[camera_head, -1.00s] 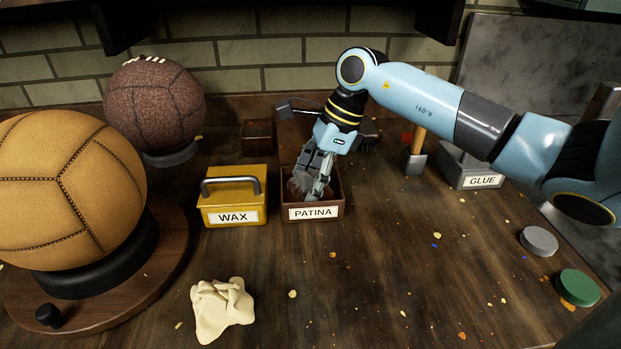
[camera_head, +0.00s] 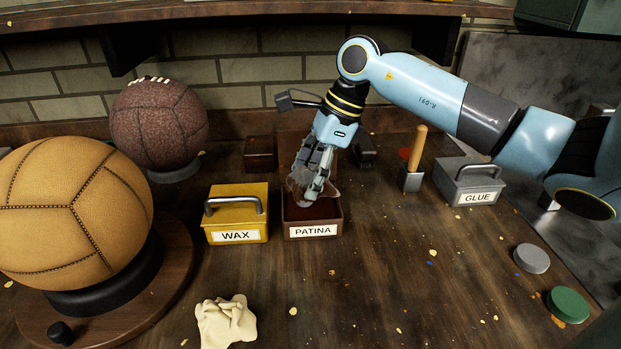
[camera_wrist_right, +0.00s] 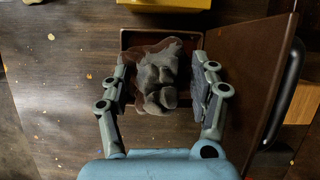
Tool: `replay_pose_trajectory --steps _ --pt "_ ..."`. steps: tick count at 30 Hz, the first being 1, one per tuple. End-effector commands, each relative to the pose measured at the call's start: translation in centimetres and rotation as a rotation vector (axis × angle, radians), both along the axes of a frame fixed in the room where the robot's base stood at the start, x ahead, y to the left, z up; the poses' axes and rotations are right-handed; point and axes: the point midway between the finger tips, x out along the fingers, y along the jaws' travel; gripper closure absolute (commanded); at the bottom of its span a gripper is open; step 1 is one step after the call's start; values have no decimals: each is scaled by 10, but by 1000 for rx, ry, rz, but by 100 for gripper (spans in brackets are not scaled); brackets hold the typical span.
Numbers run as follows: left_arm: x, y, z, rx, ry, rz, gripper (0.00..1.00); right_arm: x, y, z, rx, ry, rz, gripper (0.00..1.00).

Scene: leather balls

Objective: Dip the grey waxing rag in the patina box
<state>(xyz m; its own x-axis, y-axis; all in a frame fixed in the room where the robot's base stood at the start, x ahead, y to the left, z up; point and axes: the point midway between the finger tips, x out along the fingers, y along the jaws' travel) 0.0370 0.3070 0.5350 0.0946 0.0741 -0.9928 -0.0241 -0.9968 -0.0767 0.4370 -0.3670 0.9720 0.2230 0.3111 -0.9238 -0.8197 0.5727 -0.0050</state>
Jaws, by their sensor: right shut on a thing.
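The patina box (camera_head: 338,224) is a small brown open box with a PATINA label, right of the wax box in the head view. Its rim (camera_wrist_right: 125,40) also shows in the wrist view, with its brown lid standing open beside it. My right gripper (camera_head: 314,190) points down over the box mouth, shut on the grey waxing rag (camera_head: 300,176). In the wrist view the crumpled rag (camera_wrist_right: 157,75) sits between the two fingers, grey with brownish parts towards the far side. The rag's lower end is at the box opening. My left gripper is not in view.
A yellow wax box (camera_head: 238,222) stands close left of the patina box. A glue box (camera_head: 478,190) and a wooden-handled tool (camera_head: 417,150) stand to the right. A cream cloth (camera_head: 225,322) lies in front. Leather balls (camera_head: 75,210) occupy the left.

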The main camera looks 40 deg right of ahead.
Motion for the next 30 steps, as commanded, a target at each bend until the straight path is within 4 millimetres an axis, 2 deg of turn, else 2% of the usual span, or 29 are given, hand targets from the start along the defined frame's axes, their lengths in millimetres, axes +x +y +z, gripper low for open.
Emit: replay_pose_trajectory --steps 19,30 --pt "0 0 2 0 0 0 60 0 0 4 -1 1 -1 64" --pt "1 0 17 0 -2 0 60 0 0 39 -1 0 0 64"
